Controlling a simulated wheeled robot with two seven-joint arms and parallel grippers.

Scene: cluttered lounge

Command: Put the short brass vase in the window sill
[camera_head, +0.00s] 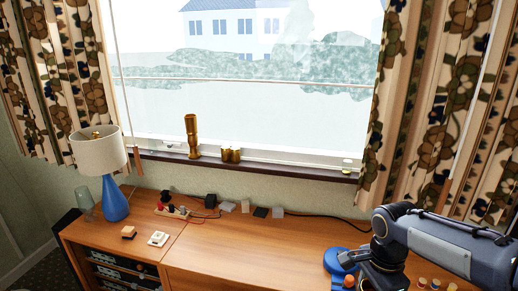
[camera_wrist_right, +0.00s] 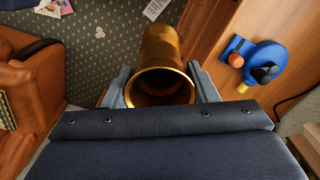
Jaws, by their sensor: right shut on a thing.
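A brass vase (camera_wrist_right: 160,48) with a flared rim shows in the right wrist view, its open mouth facing the camera. My right gripper (camera_wrist_right: 161,88) is shut on it, one finger on each side. Its height is hard to judge from this angle. In the head view my right arm enters at the lower right, but its fingertips and the vase do not show. The window sill (camera_head: 290,168) runs below the window. A tall brass vase (camera_head: 192,136) and low brass pieces (camera_head: 231,155) stand on its left half. My left gripper is not in view.
A lamp with a blue base (camera_head: 115,200) stands left on the wooden cabinet (camera_head: 240,245). Small boxes and cables lie along its back. A blue object (camera_wrist_right: 265,65) lies on the wood near my right arm. The sill's right half looks mostly clear. Patterned curtains (camera_head: 440,100) flank the window.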

